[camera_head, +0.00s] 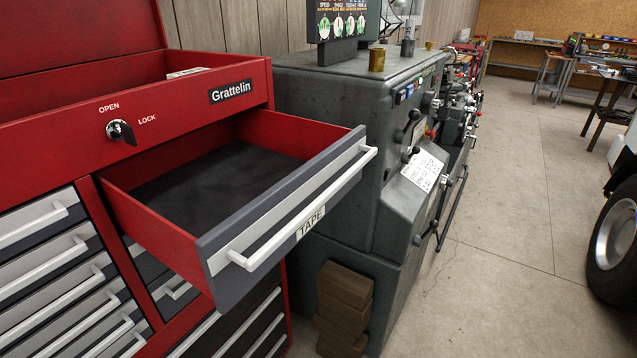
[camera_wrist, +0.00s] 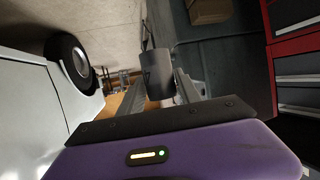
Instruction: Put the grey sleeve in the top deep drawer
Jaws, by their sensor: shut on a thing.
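The grey sleeve (camera_wrist: 156,72) is a plain dark grey cylinder in the wrist view. My gripper (camera_wrist: 160,80) is shut on it, with a finger on each side, and holds it clear of any surface. My gripper is outside the head view. The top deep drawer (camera_head: 325,210) is pulled out of the red cabinet and has a grey front, a white handle and a TAPE label. Its dark floor (camera_head: 215,180) looks empty.
The red tool cabinet (camera_head: 190,95) has several shut drawers below and to the left. A grey-green machine (camera_head: 325,105) stands close to the right of the open drawer, with brown blocks (camera_head: 343,305) at its foot. Open concrete floor (camera_head: 510,200) lies further right, before a car wheel (camera_head: 612,235).

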